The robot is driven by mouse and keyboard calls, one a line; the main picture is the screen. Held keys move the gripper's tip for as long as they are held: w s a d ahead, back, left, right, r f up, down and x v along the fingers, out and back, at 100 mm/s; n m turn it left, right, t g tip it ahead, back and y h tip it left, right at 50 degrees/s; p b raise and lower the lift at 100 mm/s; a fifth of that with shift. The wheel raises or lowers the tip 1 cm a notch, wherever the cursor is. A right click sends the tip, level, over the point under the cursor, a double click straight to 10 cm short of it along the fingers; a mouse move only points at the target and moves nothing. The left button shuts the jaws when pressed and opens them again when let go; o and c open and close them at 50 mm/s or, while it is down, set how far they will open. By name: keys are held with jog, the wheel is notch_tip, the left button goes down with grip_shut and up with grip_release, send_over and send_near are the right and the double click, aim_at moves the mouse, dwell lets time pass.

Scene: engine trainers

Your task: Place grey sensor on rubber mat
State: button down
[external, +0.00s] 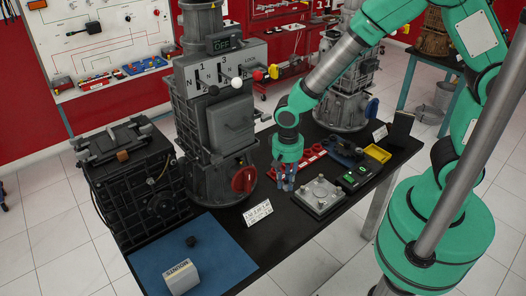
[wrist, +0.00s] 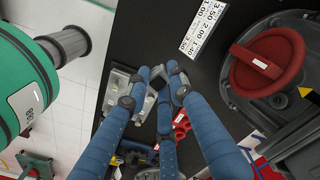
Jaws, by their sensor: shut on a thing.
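My gripper (external: 287,185) has blue fingers and hangs above the black table, between the grey gearbox tower and the flat metal plate. In the wrist view its fingertips (wrist: 159,76) close around a small grey piece (wrist: 158,80), which I take to be the grey sensor; most of it is hidden by the fingers. The blue rubber mat (external: 225,262) lies flat at the table's near left end, well apart from my gripper.
The gearbox tower (external: 213,120) with a red knob (external: 244,180) stands between my gripper and the mat's far side. A white number card (external: 257,212) stands near the front edge. A metal plate (external: 320,196), red holder (external: 311,155) and yellow tray (external: 377,153) lie to the right.

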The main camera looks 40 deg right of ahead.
jog(key=s+a+n, duration=0.2)
jog(key=s+a, duration=0.3)
jog(key=a, duration=0.4)
jog(key=s+a+n, duration=0.3)
jog(key=s+a, duration=0.3)
jog(key=a, duration=0.3)
notch_tip(320, 180, down, 10)
jog(key=shift+w, duration=0.3)
jog(key=shift+a, duration=0.1)
jog(key=b, duration=0.2)
send_over(219, 262)
jog(key=shift+a+f, duration=0.1)
jog(key=shift+f, duration=0.65)
jog(key=shift+s, duration=0.1)
jog(key=shift+f, duration=0.1)
jog(key=shift+f+b, duration=0.3)
jog(key=shift+f, duration=1.35)
